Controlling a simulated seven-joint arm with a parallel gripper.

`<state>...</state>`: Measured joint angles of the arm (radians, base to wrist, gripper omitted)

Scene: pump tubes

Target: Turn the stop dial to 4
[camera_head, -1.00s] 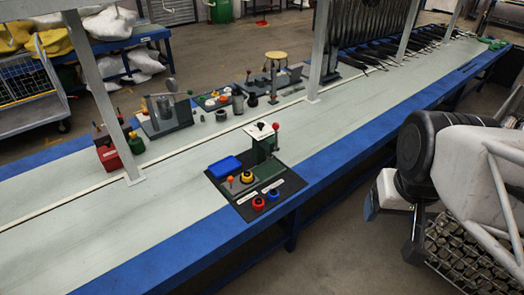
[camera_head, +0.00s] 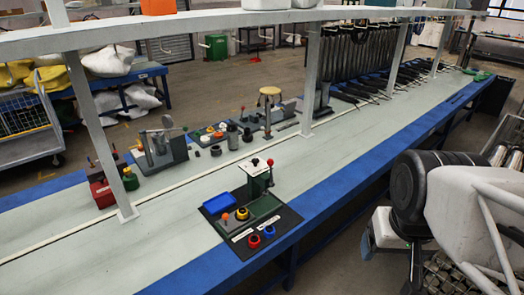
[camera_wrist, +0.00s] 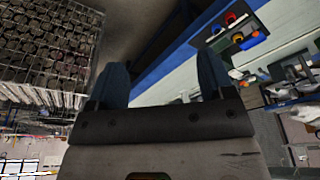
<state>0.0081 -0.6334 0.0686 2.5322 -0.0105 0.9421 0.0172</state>
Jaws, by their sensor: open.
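A black board (camera_head: 270,246) lies near the front edge of the workbench. I cannot tell which part is the stop dial, and no numbers are readable. My gripper, at the right in the head view, is off the bench edge, apart from the board. In the wrist view my gripper (camera_wrist: 163,78) is open and empty, with two blue fingers apart.
Behind the board stand small fixtures (camera_head: 160,148), a red box (camera_head: 102,193) and a green bottle (camera_head: 130,179). Grey uprights (camera_head: 312,80) and an overhead beam (camera_head: 200,27) rise over the bench. The pale bench surface (camera_head: 120,255) left of the board is clear.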

